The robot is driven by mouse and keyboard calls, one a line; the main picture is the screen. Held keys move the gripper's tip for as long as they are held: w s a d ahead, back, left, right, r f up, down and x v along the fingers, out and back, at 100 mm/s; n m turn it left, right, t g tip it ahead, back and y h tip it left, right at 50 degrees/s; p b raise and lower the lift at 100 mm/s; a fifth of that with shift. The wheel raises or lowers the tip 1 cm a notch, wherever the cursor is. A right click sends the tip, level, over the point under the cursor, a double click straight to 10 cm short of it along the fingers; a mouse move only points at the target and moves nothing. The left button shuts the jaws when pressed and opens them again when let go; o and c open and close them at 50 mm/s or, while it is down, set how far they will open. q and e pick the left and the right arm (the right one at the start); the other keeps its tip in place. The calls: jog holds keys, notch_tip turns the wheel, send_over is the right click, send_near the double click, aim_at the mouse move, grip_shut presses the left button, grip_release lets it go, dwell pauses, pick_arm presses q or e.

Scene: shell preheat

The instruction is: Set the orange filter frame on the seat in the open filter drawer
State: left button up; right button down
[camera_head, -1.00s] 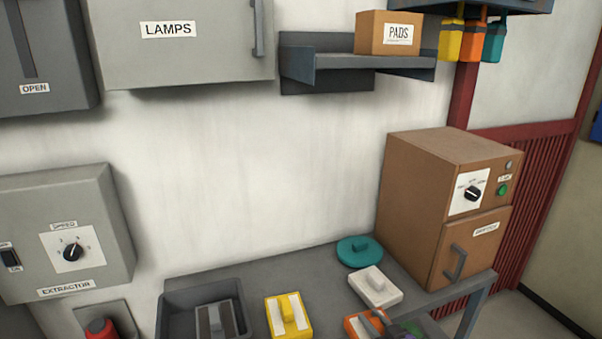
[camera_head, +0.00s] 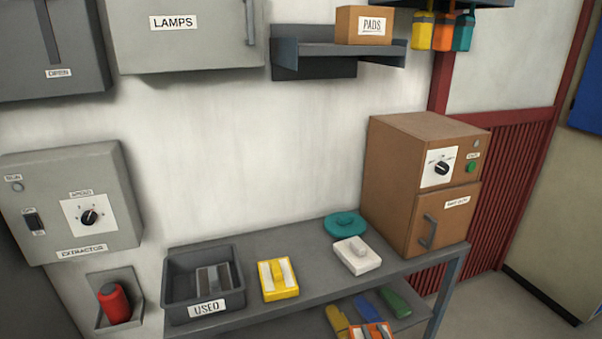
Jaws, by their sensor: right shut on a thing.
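The orange filter frame (camera_head: 356,331), with pale strips, shows at the bottom edge of the head view, partly cut off. My right gripper (camera_head: 372,332) shows only as small dark parts at the frame, shut on it. It holds the frame in front of the table's lower shelf. The open filter drawer and its seat are not in view. My left gripper is not in view.
The grey table (camera_head: 310,270) carries a yellow block (camera_head: 278,279), a white block (camera_head: 357,255), a teal round piece (camera_head: 345,225), a bin marked USED (camera_head: 207,308) and a brown cabinet (camera_head: 400,195). Coloured items, including a green one (camera_head: 396,302), lie on the lower shelf.

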jog(key=shift+s, duration=0.25)
jog(key=shift+s+r+m+h, duration=0.15)
jog(key=shift+s+m+h, duration=0.3)
jog(key=shift+s, duration=0.2)
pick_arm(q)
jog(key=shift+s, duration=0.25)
pick_arm(e)
jog(key=shift+s+a+r, duration=0.1)
jog(key=shift+s+a, duration=0.05)
jog(key=shift+a, duration=0.15)
jog(key=f, duration=0.1)
jog(key=w+f, duration=0.1)
jog(key=f, duration=0.1)
jog(key=w+f, duration=0.1)
jog(key=shift+f, duration=0.2)
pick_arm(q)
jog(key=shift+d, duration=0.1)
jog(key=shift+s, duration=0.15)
pick_arm(e)
jog(key=shift+w+a, duration=0.1)
